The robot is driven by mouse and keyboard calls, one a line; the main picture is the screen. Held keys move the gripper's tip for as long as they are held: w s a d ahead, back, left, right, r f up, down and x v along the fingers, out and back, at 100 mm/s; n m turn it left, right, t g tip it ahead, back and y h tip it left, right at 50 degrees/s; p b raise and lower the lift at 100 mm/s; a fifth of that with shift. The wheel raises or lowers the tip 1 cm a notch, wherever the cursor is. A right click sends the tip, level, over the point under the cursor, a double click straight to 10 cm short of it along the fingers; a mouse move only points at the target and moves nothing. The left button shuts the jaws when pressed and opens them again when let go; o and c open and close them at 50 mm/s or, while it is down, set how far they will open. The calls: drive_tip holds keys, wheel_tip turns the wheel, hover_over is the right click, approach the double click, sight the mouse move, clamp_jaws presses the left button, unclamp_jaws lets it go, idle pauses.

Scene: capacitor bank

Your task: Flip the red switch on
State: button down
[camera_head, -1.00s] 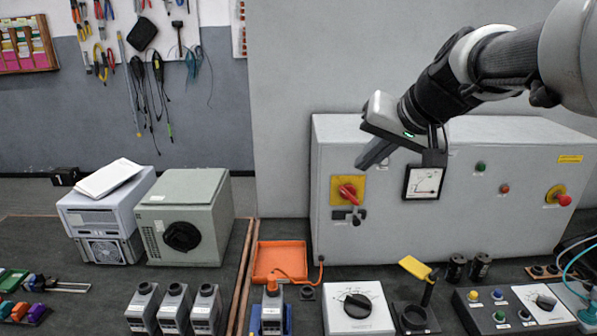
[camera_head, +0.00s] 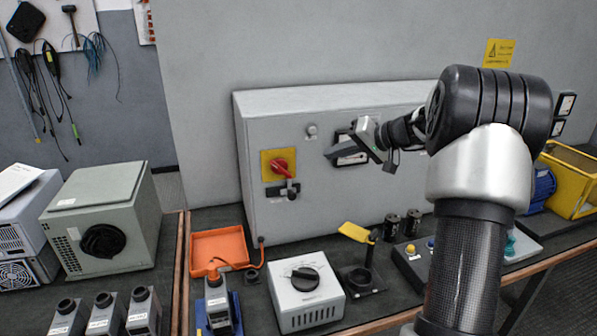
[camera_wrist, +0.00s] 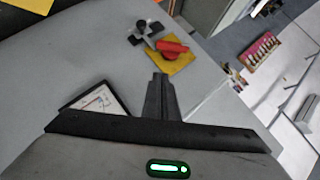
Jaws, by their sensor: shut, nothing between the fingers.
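The red switch (camera_head: 283,167) is a rotary handle on a yellow square plate (camera_head: 266,173) on the front of a grey cabinet (camera_head: 262,128). A dark latch or padlock piece (camera_head: 291,189) sits just below it. In the wrist view the red switch (camera_wrist: 172,47) and yellow plate (camera_wrist: 180,66) are ahead of the fingertips, at the top centre. My gripper (camera_head: 328,155) is shut and empty, to the right of the switch and apart from it, in front of the dial meter. It also shows in the wrist view (camera_wrist: 158,78), fingers together.
The framed dial meter (camera_head: 350,150) is behind my gripper and also shows in the wrist view (camera_wrist: 98,103). On the bench below stand a white box with a black knob (camera_head: 306,280), an orange tray (camera_head: 222,238) and a yellow-handled tool (camera_head: 357,232). The space before the switch is clear.

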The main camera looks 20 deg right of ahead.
approach(290, 174)
drive_tip(key=shift+r+x, duration=0.2)
drive_tip(key=shift+x, duration=2.75)
drive_tip(key=shift+w+p, duration=0.15)
drive_tip(key=shift+p, duration=0.15)
drive_tip(key=shift+f, duration=0.1)
drive_tip(key=shift+d+f+b, duration=0.1)
drive_tip(key=shift+f+b, duration=0.05)
drive_tip(key=shift+b, duration=0.3)
drive_tip(key=shift+y, duration=0.3)
